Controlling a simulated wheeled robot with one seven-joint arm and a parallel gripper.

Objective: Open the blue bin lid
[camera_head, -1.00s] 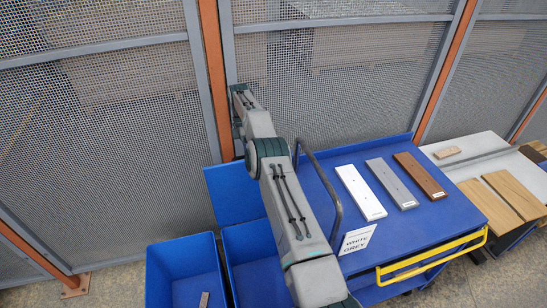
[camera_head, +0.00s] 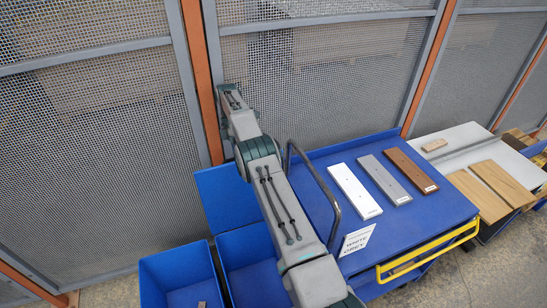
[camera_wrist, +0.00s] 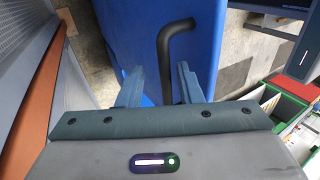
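In the head view, a raised blue lid panel (camera_head: 222,190) stands behind the middle blue bin (camera_head: 247,250), whose inside shows. My arm covers the panel's right side, and my gripper is hidden there. In the wrist view, a large blue surface (camera_wrist: 205,45) carries a black bent handle (camera_wrist: 165,65). My gripper (camera_wrist: 159,78) has its two fingers apart, with the handle's lower part between them, closer to the right finger. I cannot tell whether a finger touches the handle.
Another open blue bin (camera_head: 180,265) stands at left with a small piece inside. The blue cart (camera_head: 300,175) at right holds white, grey and brown boards, with a grey push handle (camera_head: 318,185) beside my arm. A mesh fence (camera_head: 90,130) stands close behind.

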